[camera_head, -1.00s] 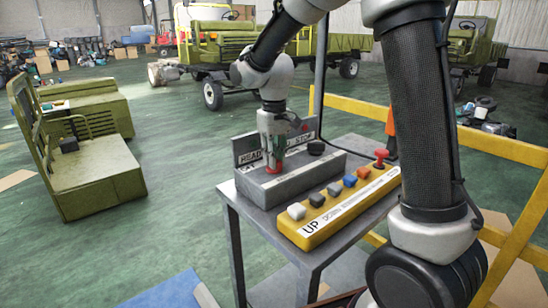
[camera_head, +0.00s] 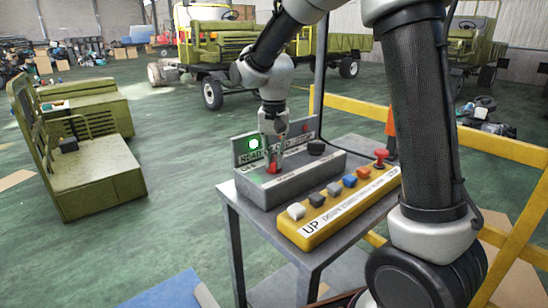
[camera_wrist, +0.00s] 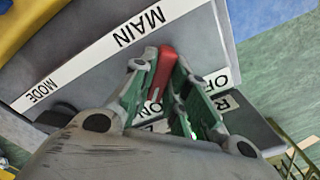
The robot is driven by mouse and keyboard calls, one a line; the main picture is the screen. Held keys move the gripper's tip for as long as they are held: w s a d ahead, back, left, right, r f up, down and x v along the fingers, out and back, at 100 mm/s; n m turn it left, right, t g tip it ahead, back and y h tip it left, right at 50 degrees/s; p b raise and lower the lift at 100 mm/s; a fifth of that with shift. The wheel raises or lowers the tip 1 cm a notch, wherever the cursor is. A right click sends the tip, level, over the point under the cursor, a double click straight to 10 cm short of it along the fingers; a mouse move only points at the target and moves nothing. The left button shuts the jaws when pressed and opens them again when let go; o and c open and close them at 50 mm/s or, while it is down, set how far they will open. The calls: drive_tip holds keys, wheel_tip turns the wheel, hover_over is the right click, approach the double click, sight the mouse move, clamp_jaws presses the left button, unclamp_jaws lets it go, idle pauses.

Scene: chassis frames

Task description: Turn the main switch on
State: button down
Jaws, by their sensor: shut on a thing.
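The main switch has a red handle (camera_head: 272,168) on the left part of a grey control box (camera_head: 300,182). In the wrist view the red handle (camera_wrist: 163,66) lies between my green-padded fingers, beside the "MAIN" label (camera_wrist: 138,28). "ON" and "OFF" labels show partly behind the fingers. My gripper (camera_head: 273,155) comes down on the switch from above and is shut on the handle; it also shows in the wrist view (camera_wrist: 160,78). A green lamp (camera_head: 253,144) is lit on the upright panel behind the box, above the "READY" label.
A black knob (camera_head: 316,147) stands on the right part of the grey box. A yellow panel (camera_head: 335,212) with several coloured buttons and a red mushroom button (camera_head: 381,155) lies in front. Both rest on a grey table (camera_head: 258,226). A yellow railing (camera_head: 500,150) stands on the right.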

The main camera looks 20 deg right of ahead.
sight(274, 158)
idle(0.3)
drive_tip(key=c, duration=1.4)
unclamp_jaws()
wheel_tip(274, 158, up, 12)
